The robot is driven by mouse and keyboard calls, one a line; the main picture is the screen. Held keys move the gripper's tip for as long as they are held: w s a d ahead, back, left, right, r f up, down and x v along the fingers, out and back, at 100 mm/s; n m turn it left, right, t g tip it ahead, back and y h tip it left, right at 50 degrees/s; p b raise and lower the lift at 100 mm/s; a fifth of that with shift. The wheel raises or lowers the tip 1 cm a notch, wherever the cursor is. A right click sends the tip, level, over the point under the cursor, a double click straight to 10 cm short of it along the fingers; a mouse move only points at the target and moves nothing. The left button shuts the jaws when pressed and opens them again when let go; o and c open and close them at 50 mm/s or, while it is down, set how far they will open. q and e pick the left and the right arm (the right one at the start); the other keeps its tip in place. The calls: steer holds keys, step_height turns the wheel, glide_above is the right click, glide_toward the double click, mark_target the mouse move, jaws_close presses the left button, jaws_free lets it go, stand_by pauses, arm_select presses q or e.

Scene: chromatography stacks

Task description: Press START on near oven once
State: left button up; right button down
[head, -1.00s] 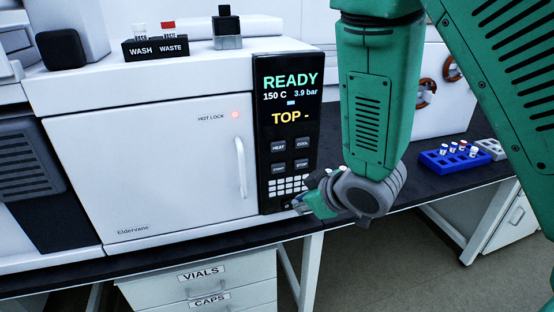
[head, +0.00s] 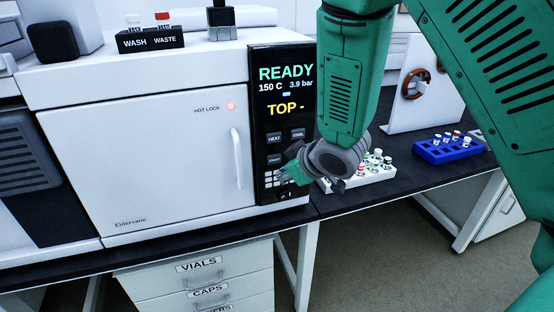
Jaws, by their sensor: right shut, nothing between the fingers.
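The near oven (head: 160,165) is a white box with a shut door and a vertical handle. Its black control panel (head: 259,130) reads READY, 150 C, 3.9 bar and TOP -. The HEAT, COOL and START (head: 275,160) buttons show on the panel. My right gripper (head: 287,178) is shut and empty, in front of the lower panel just below and right of START. It hides part of the keypad and the button beside START. I cannot tell whether the fingers touch the panel. My left gripper is not in view.
A white rack of vials (head: 378,178) stands right of the oven behind my right wrist. A blue vial rack (head: 445,152) is farther right. WASH and WASTE bottles (head: 151,41) sit on top of the oven. Drawers (head: 203,278) are under the bench.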

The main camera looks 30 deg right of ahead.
mark_target(274, 159)
steer(key=shift+w+a+r+p, duration=0.15)
steer(key=shift+w+a+p, duration=0.15)
steer(key=shift+w, duration=0.45)
steer(key=shift+w+a+r+p, duration=0.15)
steer(key=shift+w+p, duration=0.15)
steer(key=shift+w, duration=0.4)
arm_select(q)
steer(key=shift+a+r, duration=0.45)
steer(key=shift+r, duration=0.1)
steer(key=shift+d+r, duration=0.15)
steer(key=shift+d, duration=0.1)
arm_select(e)
steer(key=shift+d+f, duration=0.1)
steer(key=shift+d, duration=0.25)
